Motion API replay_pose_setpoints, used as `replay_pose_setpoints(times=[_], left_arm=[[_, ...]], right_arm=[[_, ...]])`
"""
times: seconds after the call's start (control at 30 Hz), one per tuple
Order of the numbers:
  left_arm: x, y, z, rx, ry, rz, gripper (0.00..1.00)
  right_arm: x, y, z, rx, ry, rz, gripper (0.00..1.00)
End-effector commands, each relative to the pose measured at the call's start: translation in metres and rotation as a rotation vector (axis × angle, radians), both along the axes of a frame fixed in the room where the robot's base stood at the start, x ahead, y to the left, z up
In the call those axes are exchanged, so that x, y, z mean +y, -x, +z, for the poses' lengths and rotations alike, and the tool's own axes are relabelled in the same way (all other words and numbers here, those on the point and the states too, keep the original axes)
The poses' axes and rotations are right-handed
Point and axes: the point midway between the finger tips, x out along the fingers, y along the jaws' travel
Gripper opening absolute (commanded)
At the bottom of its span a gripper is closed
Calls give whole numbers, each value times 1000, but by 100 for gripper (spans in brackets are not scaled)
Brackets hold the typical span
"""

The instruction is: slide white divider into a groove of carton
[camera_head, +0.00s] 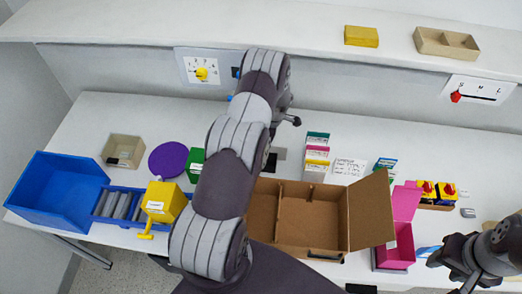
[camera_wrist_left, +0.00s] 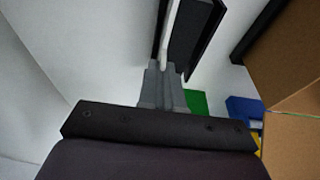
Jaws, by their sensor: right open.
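The brown carton (camera_head: 311,216) stands open on the table in the head view. Inner walls split it, and a flap stands out at its right. My left arm crosses the view left of the carton and hides its own gripper there. In the left wrist view my left gripper (camera_wrist_left: 163,85) has its grey fingers close together on the lower edge of a thin white panel, the white divider (camera_wrist_left: 171,30), seen edge-on beside a black stand (camera_wrist_left: 196,38). My right gripper (camera_head: 443,258) is open and empty at the lower right, beyond the pink box.
A pink box (camera_head: 394,250) stands close to the carton's right. Card stacks (camera_head: 316,160) stand behind it. A blue bin (camera_head: 55,197), a yellow box (camera_head: 163,203) and a purple disc (camera_head: 168,160) lie left. A shelf (camera_head: 270,25) runs along the back.

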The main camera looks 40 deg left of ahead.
Motion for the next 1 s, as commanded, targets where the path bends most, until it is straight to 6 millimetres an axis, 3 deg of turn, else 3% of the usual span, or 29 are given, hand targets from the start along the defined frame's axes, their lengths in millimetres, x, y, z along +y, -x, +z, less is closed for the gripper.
replay_pose_setpoints(times=[0.7, 1.0], left_arm=[[0, -1, 70, -2, -1, 0, 0], [0, 0, 73, -1, -1, 1, 0]], right_arm=[[0, 0, 30, 0, 0, 0, 43], [0, 0, 30, 0, 0, 0, 43]])
